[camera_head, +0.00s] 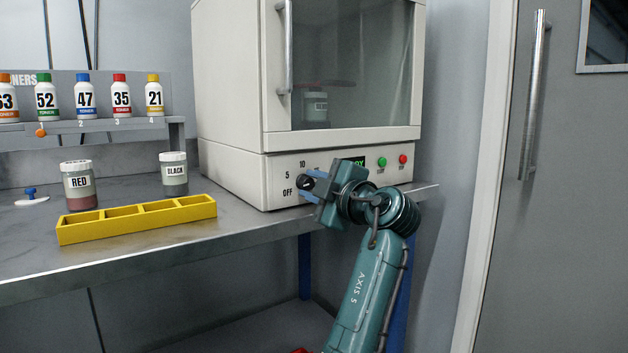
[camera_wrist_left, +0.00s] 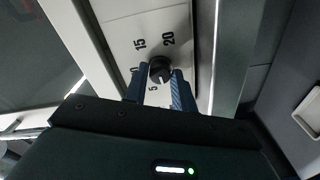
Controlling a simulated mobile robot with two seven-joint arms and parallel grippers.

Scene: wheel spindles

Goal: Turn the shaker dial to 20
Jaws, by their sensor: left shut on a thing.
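The shaker (camera_head: 230,100) is a cream cabinet at the back of the bench, with a control panel along its lower front. In the wrist view its black dial (camera_wrist_left: 160,66) sits between the two blue fingers of my left gripper (camera_wrist_left: 160,82). The gripper is shut on the dial. The marks 15 and 20 show beyond the dial, and a 5 shows between the fingers; I cannot tell which mark the dial points at. In the head view my left gripper (camera_head: 312,188) is at the panel and hides part of the scale; OFF, 5 and 10 show. My right gripper is not in view.
A green button (camera_head: 382,162) and a red button (camera_head: 403,159) sit right of the dial. A jar (camera_head: 316,106) stands behind the shaker's window. RED (camera_head: 80,187) and BLACK (camera_head: 174,175) jars and a yellow rack (camera_head: 140,219) are on the bench left of my gripper.

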